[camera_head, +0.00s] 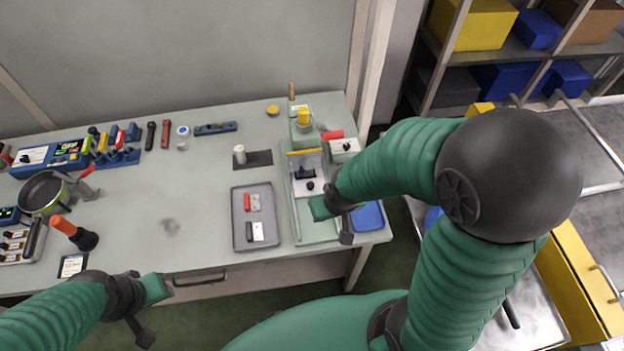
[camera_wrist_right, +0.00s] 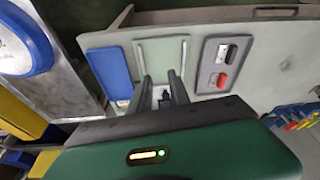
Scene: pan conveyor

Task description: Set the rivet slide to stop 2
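The rivet slide fixture (camera_head: 296,225) is a pale green base with rails, at the right end of the table. On it a light plate carries a dark block and a small black knob (camera_head: 310,186). My right gripper (camera_head: 327,207) is low over the fixture's right side, near the knob. In the right wrist view my right gripper (camera_wrist_right: 162,88) has its fingers apart, and a small dark part (camera_wrist_right: 164,101) shows between them; contact cannot be told. Stop marks are too small to read. My left gripper (camera_head: 148,308) is off the table's front edge, apart from everything; its opening is unclear.
A grey tray (camera_head: 238,220) with small red, grey and white parts lies left of the fixture. A blue tray (camera_head: 369,216) is at its right. A press with a yellow top (camera_head: 304,118) stands behind. Tools and a pan (camera_head: 42,193) are at left. The table's middle is clear.

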